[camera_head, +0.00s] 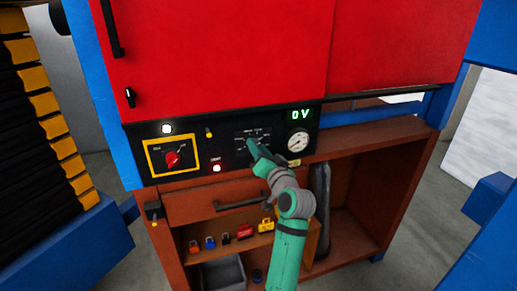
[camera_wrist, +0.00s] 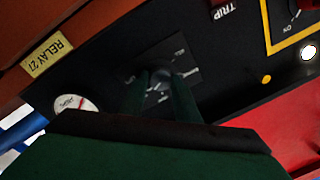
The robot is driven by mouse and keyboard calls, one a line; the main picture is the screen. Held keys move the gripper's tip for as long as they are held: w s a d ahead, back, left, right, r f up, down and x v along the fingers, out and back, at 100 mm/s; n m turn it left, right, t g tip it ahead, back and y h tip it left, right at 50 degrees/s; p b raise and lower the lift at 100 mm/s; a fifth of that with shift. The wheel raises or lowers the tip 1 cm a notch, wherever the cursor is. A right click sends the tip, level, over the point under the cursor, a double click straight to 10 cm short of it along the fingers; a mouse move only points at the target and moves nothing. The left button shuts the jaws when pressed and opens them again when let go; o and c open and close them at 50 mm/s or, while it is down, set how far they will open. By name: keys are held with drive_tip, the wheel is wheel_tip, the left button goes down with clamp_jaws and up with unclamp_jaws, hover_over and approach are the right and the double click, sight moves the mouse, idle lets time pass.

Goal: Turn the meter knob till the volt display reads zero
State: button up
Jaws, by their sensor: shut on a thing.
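The green volt display (camera_head: 300,115) at the top right of the black panel reads 0V in the head view. My gripper (camera_head: 254,148) is at the dark dial plate (camera_head: 258,133) in the middle of the panel and covers most of it. In the wrist view, my gripper's two fingers (camera_wrist: 161,88) are shut on the meter knob (camera_wrist: 160,78), one on each side. The knob is small and dark, so its pointer cannot be read. The plate's markings (camera_wrist: 180,53) are partly visible around the fingers.
A round white gauge (camera_head: 298,142) sits right of the dial, under the display. A red rotary switch (camera_head: 172,158) on a yellow plate is at the left, with a lit white lamp (camera_head: 166,129) above. Below are a drawer handle (camera_head: 240,202) and a shelf with several padlocks.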

drive_tip(key=shift+m, duration=0.3)
drive_tip(key=shift+a, duration=0.1)
drive_tip(key=o, duration=1)
drive_tip(key=shift+s, duration=0.1)
drive_tip(key=shift+o, duration=0.2)
drive_tip(key=v, duration=1.1)
